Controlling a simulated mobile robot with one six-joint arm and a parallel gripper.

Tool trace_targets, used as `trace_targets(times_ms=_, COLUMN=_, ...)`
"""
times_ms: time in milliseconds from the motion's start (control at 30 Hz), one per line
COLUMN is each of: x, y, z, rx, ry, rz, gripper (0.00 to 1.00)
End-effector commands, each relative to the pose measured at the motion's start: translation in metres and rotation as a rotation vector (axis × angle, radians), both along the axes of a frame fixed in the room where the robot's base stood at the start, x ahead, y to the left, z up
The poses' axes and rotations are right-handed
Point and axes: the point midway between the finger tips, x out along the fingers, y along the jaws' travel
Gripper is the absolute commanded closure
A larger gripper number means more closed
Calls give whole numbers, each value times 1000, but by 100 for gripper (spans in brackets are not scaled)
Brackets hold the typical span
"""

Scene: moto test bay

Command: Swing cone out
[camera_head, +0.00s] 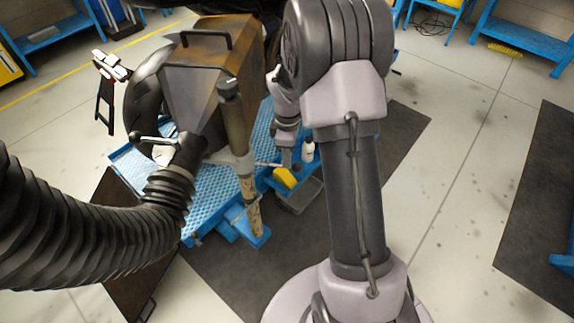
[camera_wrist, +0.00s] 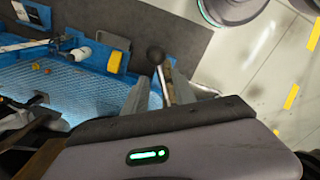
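A black ribbed hose (camera_head: 90,230) comes in from the left in the head view. Its dark end piece (camera_head: 187,152), which may be the cone, sits beside an upright post (camera_head: 236,125) with a grey clamp. A thin lever (camera_head: 265,163) reaches right from the post toward my gripper (camera_head: 286,157). In the wrist view, a dark ball knob (camera_wrist: 155,55) on a thin metal rod shows between the two fingers of my gripper (camera_wrist: 162,84). The fingers are apart. Whether either touches the rod is not clear. My arm hides part of this area in the head view.
A brown metal case (camera_head: 200,70) with a black handle stands behind the post. A blue perforated platform (camera_head: 130,170) lies below, with a yellow item (camera_head: 285,177), a white bottle (camera_head: 308,150) and a grey tray (camera_head: 300,196) near my gripper. Open floor (camera_head: 450,180) lies right.

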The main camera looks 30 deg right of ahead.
Motion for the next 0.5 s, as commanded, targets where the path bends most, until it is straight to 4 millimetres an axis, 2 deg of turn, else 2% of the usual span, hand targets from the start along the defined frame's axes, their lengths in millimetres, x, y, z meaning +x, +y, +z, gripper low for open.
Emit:
trace_targets(times_ms=33, x=0, y=0, z=-14, rx=0, ry=1, rz=0, gripper=68)
trace_targets(times_ms=200, x=1, y=0, z=-33, rx=1, ry=1, rz=-1, gripper=68)
trace_targets(times_ms=500, x=1, y=0, z=-34, rx=1, ry=-1, rz=-1, gripper=68)
